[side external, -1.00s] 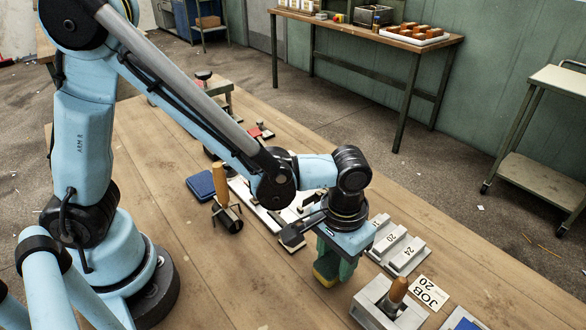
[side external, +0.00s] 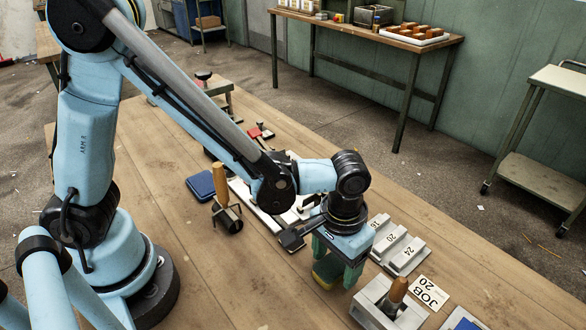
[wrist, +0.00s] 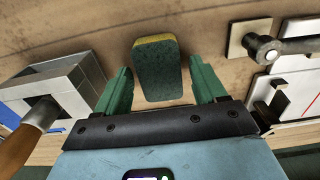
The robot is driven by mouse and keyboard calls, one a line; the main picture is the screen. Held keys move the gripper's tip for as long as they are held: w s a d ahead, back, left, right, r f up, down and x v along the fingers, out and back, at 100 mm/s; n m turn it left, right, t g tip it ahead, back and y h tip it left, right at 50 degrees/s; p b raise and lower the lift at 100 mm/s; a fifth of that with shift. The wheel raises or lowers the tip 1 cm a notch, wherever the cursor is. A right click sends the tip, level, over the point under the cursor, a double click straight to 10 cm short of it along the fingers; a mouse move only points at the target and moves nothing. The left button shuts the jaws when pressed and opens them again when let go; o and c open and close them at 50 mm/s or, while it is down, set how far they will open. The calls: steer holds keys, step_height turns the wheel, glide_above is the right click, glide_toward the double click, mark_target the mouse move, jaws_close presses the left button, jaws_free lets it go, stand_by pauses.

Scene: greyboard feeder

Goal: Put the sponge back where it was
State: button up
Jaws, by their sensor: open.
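The sponge (side external: 326,271), green with a yellow layer, is under my gripper (side external: 338,265) at the near side of the bench. In the wrist view the sponge (wrist: 157,72) shows between the two green fingers of my gripper (wrist: 163,82), with a gap on each side. The fingers are open and point down. In the side view the fingers partly hide the sponge, and I cannot tell exactly how it meets the bench top.
A grey block with a wooden-handled tool (side external: 397,290) stands close to the right. A wooden-handled roller (side external: 227,218) and a blue pad (side external: 201,185) are to the left.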

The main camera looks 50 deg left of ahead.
mark_target(335, 262)
step_height(335, 262, up, 12)
steer(key=s+a+r+t, duration=0.1)
steer(key=a+t, duration=0.6)
steer(key=a, duration=1.1)
steer(key=shift+s+r, duration=0.15)
steer(key=shift+r, duration=0.05)
